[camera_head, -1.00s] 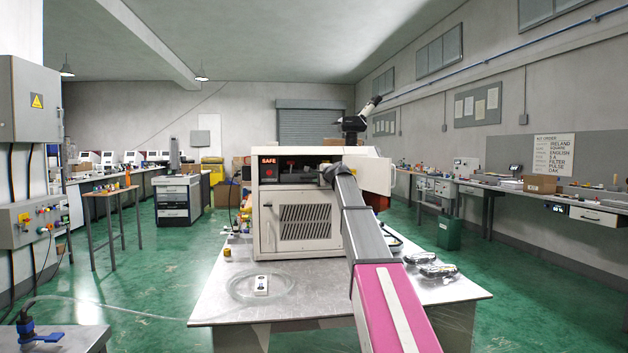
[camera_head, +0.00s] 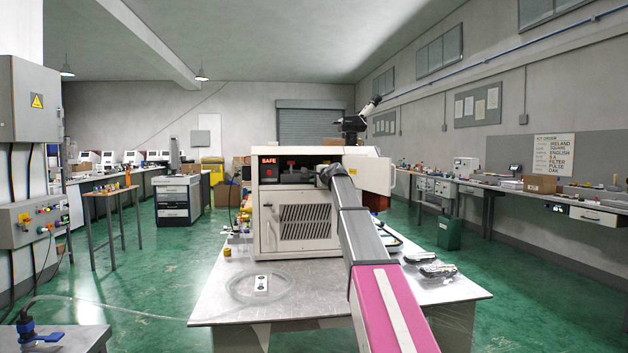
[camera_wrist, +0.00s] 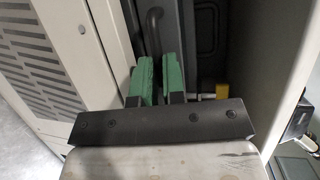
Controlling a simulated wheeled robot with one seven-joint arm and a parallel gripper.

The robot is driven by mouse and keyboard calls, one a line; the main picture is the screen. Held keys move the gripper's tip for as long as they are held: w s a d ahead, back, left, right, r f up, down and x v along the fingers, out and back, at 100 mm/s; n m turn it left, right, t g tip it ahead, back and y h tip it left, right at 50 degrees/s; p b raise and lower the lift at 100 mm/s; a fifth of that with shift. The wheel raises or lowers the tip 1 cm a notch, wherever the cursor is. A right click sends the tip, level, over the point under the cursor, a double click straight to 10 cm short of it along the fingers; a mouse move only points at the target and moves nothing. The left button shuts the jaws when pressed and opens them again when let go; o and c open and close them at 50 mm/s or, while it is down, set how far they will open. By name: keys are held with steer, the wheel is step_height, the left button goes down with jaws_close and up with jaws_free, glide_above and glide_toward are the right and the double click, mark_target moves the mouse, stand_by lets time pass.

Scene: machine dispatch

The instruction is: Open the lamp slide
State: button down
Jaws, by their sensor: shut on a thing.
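The white machine (camera_head: 300,225) with the lit SAFE sign stands on the metal table, its upper bay (camera_head: 300,170) open at the front. My arm reaches into the right end of this bay, and in the head view it hides my gripper. In the wrist view my gripper (camera_wrist: 159,80), with green fingers, is inside a dark recess. It is shut on a grey bar handle (camera_wrist: 152,28), whose curved upper part shows beyond the fingertips. The handle sits at a dark grey panel (camera_wrist: 205,28). The grip itself is mostly hidden, and I cannot tell how far the slide is out.
A white door panel (camera_head: 377,174) stands open at the bay's right. A vented front panel (camera_wrist: 45,50) is close to the left of my gripper. A hose coil (camera_head: 245,288) and dark parts (camera_head: 438,270) lie on the table (camera_head: 330,298). A yellow piece (camera_wrist: 222,90) is near my fingers.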

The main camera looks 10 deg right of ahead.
steer(key=s, duration=2.3)
steer(key=shift+s, duration=0.15)
steer(key=c, duration=1.5)
jaws_free()
steer(key=v, duration=1)
steer(key=shift+s+d+r, duration=0.1)
steer(key=shift+s+d, duration=0.1)
steer(key=shift+s, duration=0.15)
